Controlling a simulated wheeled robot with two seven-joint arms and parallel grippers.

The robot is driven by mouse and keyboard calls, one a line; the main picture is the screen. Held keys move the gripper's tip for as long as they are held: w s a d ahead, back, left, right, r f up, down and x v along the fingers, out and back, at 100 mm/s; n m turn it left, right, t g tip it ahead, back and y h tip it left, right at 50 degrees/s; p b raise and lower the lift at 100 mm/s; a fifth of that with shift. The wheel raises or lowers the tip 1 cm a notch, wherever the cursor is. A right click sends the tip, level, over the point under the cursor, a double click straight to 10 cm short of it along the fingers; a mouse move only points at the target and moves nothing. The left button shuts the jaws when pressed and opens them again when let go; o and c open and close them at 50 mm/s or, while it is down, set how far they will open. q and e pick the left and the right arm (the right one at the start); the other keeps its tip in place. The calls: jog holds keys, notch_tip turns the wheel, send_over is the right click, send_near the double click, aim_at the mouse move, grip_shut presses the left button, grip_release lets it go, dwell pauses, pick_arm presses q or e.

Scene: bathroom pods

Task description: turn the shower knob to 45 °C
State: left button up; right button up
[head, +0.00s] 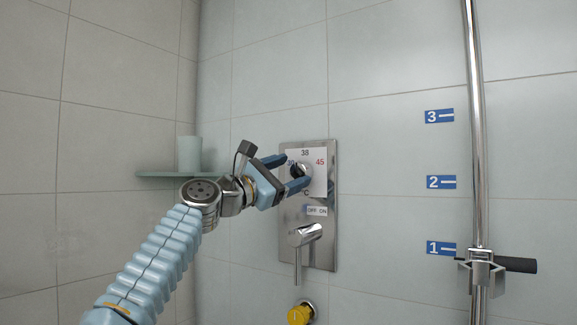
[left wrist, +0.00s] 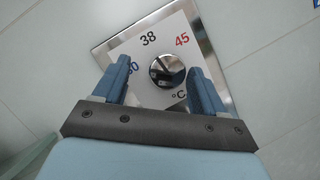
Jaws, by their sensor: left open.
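The shower knob (head: 304,169) is a round chrome knob on a white dial plate (head: 320,180) marked 38 at the top and 45 at the right. A partly hidden 30 mark is on the left. In the left wrist view the knob (left wrist: 167,71) has a dark pointer line slanting up and left, away from the 45 (left wrist: 182,39). My left gripper (head: 298,170) is open at the dial, its blue fingers on either side of the knob. The left wrist view shows gaps between the fingers (left wrist: 160,70) and the knob.
Below the dial on the chrome panel (head: 321,252) are an OFF/ON label and a lever handle (head: 304,238). A yellow knob (head: 300,313) is lower. A shelf (head: 155,174) with a cup (head: 189,153) is left. A shower rail (head: 478,160) with a holder stands right.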

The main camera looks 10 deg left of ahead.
pick_arm(q)
jog(key=b+v, duration=0.5)
jog(key=v, duration=0.8)
jog(key=shift+a+r, duration=0.2)
jog(key=shift+r, duration=0.05)
